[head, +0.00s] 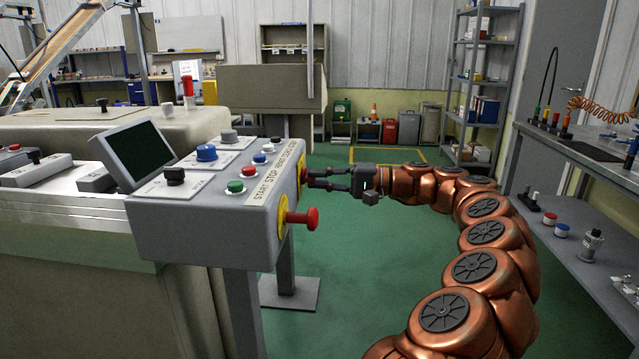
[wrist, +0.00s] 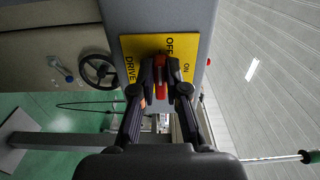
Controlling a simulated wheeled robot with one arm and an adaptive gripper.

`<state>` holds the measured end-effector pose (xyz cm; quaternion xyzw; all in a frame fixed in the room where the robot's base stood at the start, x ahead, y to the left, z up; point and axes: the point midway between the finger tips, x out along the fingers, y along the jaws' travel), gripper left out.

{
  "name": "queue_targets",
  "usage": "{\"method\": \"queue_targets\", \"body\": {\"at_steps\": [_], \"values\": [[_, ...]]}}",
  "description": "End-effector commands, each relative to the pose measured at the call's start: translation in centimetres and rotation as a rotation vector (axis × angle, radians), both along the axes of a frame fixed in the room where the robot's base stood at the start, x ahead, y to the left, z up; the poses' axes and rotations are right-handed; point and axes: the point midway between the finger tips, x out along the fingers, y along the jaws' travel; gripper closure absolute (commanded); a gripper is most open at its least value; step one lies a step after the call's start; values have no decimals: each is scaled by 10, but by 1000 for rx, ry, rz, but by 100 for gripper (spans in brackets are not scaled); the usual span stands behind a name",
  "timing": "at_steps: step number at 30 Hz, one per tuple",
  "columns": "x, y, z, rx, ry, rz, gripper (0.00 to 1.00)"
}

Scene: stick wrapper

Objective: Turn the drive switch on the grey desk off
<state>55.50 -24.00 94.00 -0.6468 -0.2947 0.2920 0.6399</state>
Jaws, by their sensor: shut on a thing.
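The grey desk (head: 190,232) is a sloped control console left of centre in the head view. The drive switch's yellow plate (wrist: 130,48) is on its side, with the words OFF, ON and DRIVE. The switch's red handle (wrist: 161,82) runs roughly up and down in the wrist view, its upper part close to OFF. My gripper (wrist: 161,72) is shut on this handle, and its fingers hide part of it and of the plate. In the head view my gripper (head: 308,178) reaches the desk's right side from the right, and the handle is mostly hidden.
A red knob (head: 303,218) on a yellow disc sticks out nearer on the same side. Coloured buttons (head: 236,186) and a small screen (head: 138,152) are on the desk top. A grey workbench (head: 575,150) stands at the right. The green floor (head: 355,270) between is clear.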

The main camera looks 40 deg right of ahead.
Motion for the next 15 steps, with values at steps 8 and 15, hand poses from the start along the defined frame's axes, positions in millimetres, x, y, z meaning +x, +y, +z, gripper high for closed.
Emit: {"method": "queue_targets", "body": {"at_steps": [8, 15], "values": [[0, 0, -1, -5, -4, 2, 100], [0, 0, -1, -4, -3, 2, 76]]}}
